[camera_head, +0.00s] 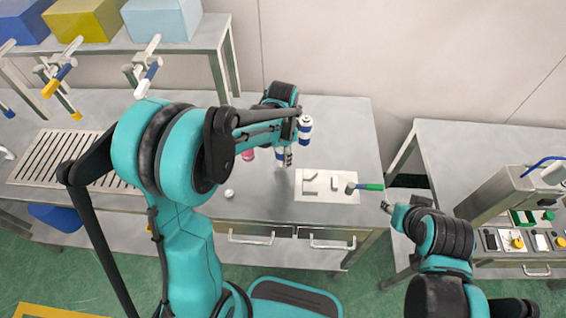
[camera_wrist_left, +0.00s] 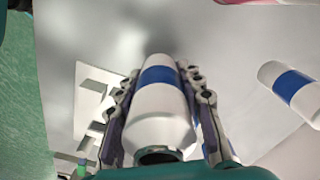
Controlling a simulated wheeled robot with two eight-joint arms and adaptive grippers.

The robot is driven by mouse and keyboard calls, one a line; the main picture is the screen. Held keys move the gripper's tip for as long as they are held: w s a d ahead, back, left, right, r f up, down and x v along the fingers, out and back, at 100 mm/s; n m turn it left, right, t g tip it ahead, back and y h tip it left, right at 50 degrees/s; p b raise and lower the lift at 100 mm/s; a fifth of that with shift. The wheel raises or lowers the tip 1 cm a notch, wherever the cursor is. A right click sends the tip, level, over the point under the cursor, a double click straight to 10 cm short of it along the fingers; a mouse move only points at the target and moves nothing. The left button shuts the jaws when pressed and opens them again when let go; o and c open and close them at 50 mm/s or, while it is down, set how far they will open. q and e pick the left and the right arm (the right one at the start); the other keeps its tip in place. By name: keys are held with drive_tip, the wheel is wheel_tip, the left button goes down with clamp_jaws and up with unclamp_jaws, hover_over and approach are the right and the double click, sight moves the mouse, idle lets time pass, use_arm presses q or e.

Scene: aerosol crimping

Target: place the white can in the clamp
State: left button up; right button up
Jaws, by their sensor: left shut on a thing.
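My left gripper (camera_head: 289,155) is shut on a white can with a blue band (camera_head: 281,158), above the table. In the left wrist view the held can (camera_wrist_left: 162,105) sits between both fingers, its open neck facing the camera. Another white can with a blue band (camera_head: 305,130) stands behind it and also shows at the right of the left wrist view (camera_wrist_left: 290,88). A white plate (camera_head: 325,197) with low white blocks and a green-handled part (camera_head: 369,187), which looks like the clamp, lies to the right. My right gripper (camera_head: 388,207) is near the table's right edge; its fingers are unclear.
A pink object (camera_head: 248,155) is partly hidden by my left arm. A small white round piece (camera_head: 229,193) lies near the front. A slotted rack (camera_head: 65,160) is at the left. A second table (camera_head: 465,150) with a machine stands at the right, across a gap.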

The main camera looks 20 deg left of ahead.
use_arm(q)
wheel_tip(320, 180, down, 4)
drive_tip(key=shift+r+b, duration=0.1)
drive_tip(key=shift+b, duration=0.55)
drive_tip(key=o, duration=1.1)
